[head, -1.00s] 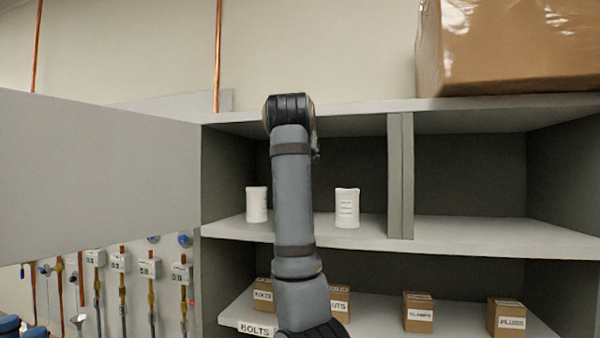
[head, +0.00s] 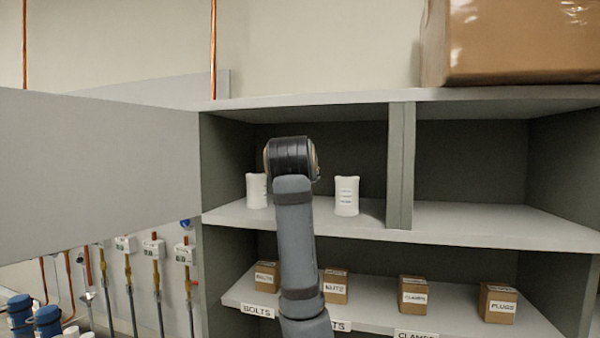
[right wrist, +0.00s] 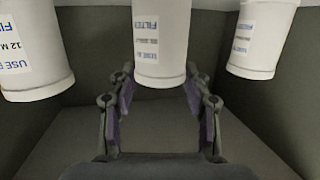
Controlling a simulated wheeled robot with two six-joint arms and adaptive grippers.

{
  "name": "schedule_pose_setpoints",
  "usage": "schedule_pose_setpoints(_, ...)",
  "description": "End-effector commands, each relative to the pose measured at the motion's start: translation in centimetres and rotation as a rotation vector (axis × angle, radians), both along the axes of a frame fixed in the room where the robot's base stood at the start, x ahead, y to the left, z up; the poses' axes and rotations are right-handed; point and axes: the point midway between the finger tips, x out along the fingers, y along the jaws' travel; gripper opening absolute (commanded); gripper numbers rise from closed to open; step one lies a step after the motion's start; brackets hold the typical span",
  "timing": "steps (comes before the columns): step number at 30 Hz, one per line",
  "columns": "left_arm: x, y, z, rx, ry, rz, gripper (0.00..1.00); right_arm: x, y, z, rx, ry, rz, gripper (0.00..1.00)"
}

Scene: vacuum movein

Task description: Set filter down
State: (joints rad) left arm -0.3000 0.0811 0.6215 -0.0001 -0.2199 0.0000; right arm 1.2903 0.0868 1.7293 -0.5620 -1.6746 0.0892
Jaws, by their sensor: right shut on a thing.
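My right gripper (right wrist: 160,100) is shut on a white labelled filter canister (right wrist: 160,45), seen at the top middle of the right wrist view. Its fingers are on both sides of it. Two other white filters stand on the upper left shelf (head: 232,213) in the head view: a left one (head: 257,190) and a right one (head: 346,196). They flank the held filter in the right wrist view. In the head view my right arm hides the gripper and the held filter; whether the held filter touches the shelf I cannot tell. My left gripper is not in view.
A divider (head: 400,165) separates this compartment from the empty right one. Several small labelled boxes, such as the plugs box (head: 498,303), stand on the lower shelf. A large wrapped carton (head: 520,45) sits on top. A grey panel (head: 95,150) is at the left.

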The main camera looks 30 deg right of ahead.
Motion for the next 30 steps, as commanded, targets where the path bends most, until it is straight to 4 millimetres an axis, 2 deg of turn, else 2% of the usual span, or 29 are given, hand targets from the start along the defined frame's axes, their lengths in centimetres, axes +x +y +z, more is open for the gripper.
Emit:
schedule_pose_setpoints(3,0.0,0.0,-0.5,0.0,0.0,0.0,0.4,0.0,0.0,-0.5,-0.001,-0.001,0.0,0.08)
schedule_pose_setpoints(4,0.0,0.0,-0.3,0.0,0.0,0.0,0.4,0.0,0.0,-0.3,0.0,0.0,0.0,0.53)
schedule_pose_setpoints(8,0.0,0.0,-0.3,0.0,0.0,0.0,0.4,0.0,0.0,-0.3,0.0,0.0,0.001,0.7)
schedule_pose_setpoints(16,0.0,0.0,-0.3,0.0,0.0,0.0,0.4,0.0,0.0,-0.3,0.0,0.0,0.001,0.71)
schedule_pose_setpoints(19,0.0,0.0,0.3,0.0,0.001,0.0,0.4,0.0,0.1,0.4,0.0,-0.001,0.001,0.71)
schedule_pose_setpoints(23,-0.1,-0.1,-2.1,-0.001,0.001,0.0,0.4,-1.7,1.5,-0.1,0.002,-0.006,0.005,0.71)
schedule_pose_setpoints(30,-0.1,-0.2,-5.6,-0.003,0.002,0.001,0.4,-6.4,5.1,1.0,0.002,-0.006,0.005,0.71)
